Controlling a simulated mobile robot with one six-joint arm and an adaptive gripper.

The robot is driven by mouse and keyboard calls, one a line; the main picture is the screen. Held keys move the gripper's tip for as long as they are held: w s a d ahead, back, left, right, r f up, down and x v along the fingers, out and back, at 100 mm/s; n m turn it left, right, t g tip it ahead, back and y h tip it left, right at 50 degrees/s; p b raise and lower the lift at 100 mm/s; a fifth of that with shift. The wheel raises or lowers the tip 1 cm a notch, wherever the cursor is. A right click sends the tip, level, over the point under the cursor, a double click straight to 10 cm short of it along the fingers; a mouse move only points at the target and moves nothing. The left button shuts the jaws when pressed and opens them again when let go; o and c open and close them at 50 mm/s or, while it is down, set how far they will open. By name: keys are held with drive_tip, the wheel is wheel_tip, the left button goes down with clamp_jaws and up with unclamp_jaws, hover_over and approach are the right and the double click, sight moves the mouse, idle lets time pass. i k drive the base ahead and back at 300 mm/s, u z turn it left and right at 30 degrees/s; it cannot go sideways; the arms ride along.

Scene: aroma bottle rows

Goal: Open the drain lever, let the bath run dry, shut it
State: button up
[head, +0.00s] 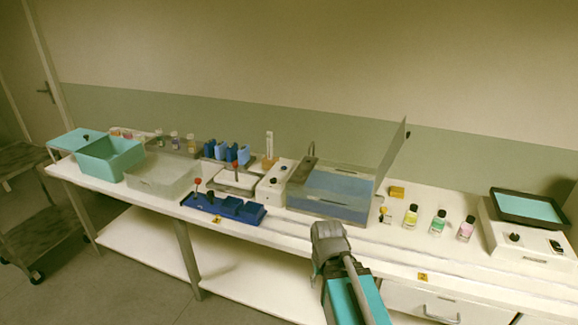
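The bath (325,211) is a clear-walled tank at the middle of the bench, with a blue level inside that looks like liquid. Its clear lid (393,158) stands raised at the right side. A small fitting with a dark top (384,215) sits by the bath's right front corner; it may be the drain lever, but it is too small to tell its position. My gripper (327,232) is in front of the bath, near the bench's front edge, apart from the fitting. Its fingers are hidden behind its own body, so I cannot tell whether it is open.
A device with a black tray (529,208) is at the far right. A white control box (275,185), blue rack (225,207), clear bin (160,177) and teal box (110,160) stand left.

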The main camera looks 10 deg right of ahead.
sight(383, 211)
drive_tip(key=i, duration=0.85)
drive_tip(key=u, duration=0.05)
